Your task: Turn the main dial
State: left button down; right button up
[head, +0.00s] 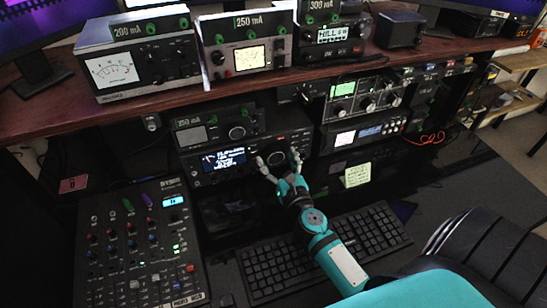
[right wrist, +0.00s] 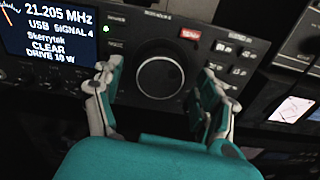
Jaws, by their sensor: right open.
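The main dial (right wrist: 160,77) is a large dark round knob with a light ring on the front of a black radio. The radio's lit screen (right wrist: 48,30) reads 21.205 MHz; in the head view the radio (head: 222,160) sits on the lower shelf. My right gripper (head: 277,160) is open in front of the radio. In the right wrist view its fingers (right wrist: 160,84) stand on either side of the dial, with a visible gap on each side. Whether the fingertips touch the panel cannot be told. My left gripper is not in view.
A keyboard (head: 320,250) lies below my right arm, and a mixer (head: 140,245) stands at the left. Another radio unit with a knob (head: 236,132) sits just above the main radio. More units (head: 362,98) stand to the right, and meters line the upper shelf.

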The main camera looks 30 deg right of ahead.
jog(key=c, duration=1.2)
jog(key=shift+o, duration=0.2)
jog(key=shift+r+n, duration=0.1)
jog(key=shift+n, duration=0.3)
